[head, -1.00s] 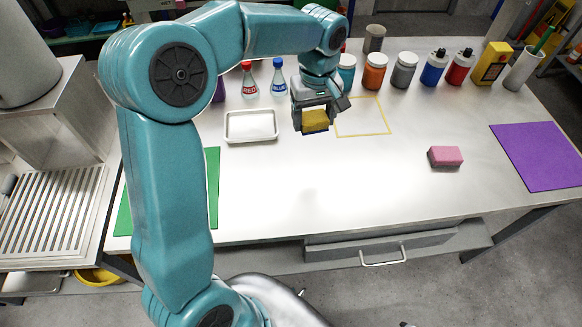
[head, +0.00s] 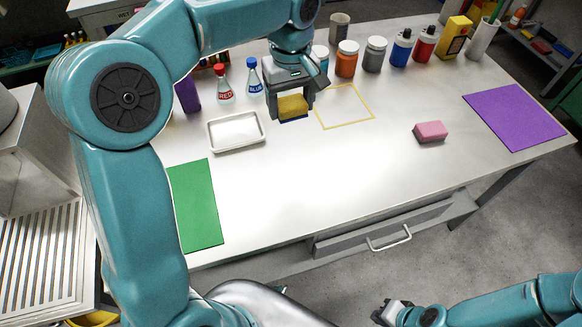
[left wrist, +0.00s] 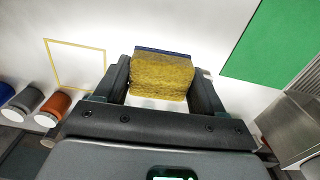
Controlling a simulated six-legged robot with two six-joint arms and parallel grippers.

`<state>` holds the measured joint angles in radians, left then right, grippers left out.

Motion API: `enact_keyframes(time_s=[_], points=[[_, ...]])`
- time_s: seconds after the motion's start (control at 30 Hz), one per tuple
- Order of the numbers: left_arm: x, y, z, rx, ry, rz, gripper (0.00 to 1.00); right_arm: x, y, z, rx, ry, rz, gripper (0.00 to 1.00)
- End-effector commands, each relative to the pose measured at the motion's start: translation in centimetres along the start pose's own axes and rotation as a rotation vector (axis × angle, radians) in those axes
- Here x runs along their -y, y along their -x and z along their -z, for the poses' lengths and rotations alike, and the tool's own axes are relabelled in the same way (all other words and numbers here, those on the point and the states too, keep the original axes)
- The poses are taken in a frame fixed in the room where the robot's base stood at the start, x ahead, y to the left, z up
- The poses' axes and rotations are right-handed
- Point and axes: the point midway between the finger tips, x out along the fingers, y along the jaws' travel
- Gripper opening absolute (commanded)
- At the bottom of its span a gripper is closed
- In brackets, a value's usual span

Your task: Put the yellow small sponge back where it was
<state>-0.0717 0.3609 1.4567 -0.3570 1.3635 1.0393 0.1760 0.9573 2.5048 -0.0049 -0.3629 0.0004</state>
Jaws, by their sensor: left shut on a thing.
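The yellow small sponge (head: 292,105) has a dark blue layer on one side. My left gripper (head: 291,103) is shut on it, between the white tray and the yellow square outline. In the left wrist view the sponge (left wrist: 163,75) sits between the two fingers (left wrist: 163,80). I cannot tell how high it is above the table. The yellow square outline (head: 368,95) on the table is empty and also shows in the left wrist view (left wrist: 103,60). My right gripper (head: 388,311) is at the bottom, away from the table; its jaws are unclear.
A white tray (head: 262,141) lies left of the sponge. Red-capped (head: 224,88) and blue-capped (head: 254,78) bottles and several jars stand behind. A pink sponge (head: 431,131), purple mat (head: 513,116) and green mat (head: 196,205) lie on the table. The front middle is clear.

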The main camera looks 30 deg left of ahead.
Motion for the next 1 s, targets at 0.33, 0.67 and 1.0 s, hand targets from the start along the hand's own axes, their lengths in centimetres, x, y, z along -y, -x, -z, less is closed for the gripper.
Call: enact_keyframes(time_s=[0.33,0.67,1.0], points=[[-1.2,0.6,-1.2,0.0,-0.038,0.0,0.41,-0.2,-0.4,0.0,0.0,0.0,0.0,0.0],[-1.1,-6.5,-1.3,0.003,-0.045,0.006,0.41,-0.5,-1.4,0.0,0.0,0.0,0.0,0.0],[-1.1,-14.4,-1.3,0.002,-0.044,0.003,0.41,-0.6,-1.7,0.0,0.0,0.0,0.0,0.0]])
